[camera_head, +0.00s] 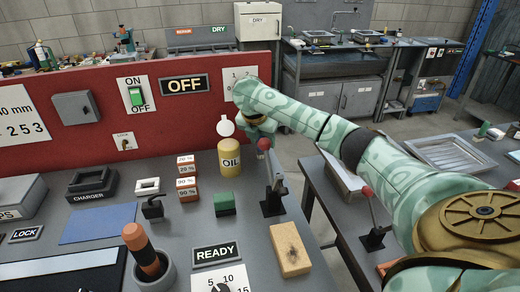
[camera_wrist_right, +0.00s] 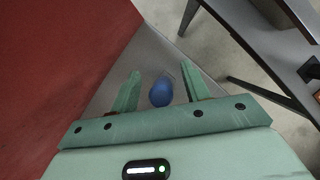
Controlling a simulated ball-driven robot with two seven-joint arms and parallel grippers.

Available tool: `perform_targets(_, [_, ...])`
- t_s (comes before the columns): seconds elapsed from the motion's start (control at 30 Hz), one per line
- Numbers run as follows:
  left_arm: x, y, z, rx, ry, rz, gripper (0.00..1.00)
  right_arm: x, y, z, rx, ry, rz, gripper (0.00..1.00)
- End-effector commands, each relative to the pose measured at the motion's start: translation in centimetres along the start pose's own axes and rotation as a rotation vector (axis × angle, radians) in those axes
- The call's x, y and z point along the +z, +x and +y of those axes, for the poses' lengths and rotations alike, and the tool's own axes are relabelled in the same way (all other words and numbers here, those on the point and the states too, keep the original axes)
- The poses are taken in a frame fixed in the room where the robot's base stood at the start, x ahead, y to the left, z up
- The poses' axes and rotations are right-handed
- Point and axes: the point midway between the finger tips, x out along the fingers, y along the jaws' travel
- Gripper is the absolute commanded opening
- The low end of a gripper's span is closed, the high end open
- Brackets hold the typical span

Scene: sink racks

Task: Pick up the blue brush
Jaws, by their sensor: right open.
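A blue rounded thing (camera_wrist_right: 160,93), which fits the blue brush seen from above, shows between the fingers in the right wrist view. My right gripper (camera_wrist_right: 158,88) is open, its two green fingers on either side of it in the picture. I cannot tell how far below the fingertips it is. The brush cannot be made out there. My left gripper is not in view.
The oil can (camera_head: 231,158), a red-knobbed lever (camera_head: 272,186) and a green block (camera_head: 225,203) stand near my right gripper on the grey bench. The red panel (camera_head: 190,111) rises behind. A second bench with a metal tray (camera_head: 455,153) is at right, across a gap.

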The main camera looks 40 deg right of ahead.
Motion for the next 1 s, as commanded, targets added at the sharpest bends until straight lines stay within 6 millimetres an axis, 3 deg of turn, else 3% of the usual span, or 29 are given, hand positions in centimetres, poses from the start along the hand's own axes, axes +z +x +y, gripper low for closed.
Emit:
perform_targets(0.03, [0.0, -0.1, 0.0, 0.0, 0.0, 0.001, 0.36, 0.1, -0.1, 0.0, 0.001, 0.0, 0.0, 0.47])
perform_targets(0.2, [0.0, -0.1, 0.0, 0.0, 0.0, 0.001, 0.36, 0.1, -0.1, 0.0, 0.001, 0.0, 0.0, 0.0])
perform_targets(0.57, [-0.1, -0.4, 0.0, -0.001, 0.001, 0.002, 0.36, 0.3, -0.8, 0.0, 0.001, 0.001, 0.0, 0.0])
perform_targets(0.67, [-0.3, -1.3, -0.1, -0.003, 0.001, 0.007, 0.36, 1.0, -2.4, 0.0, 0.004, 0.002, -0.001, 0.0])
perform_targets(1.0, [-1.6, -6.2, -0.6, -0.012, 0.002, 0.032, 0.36, 4.8, -11.8, 0.0, 0.006, 0.003, 0.0, 0.0])
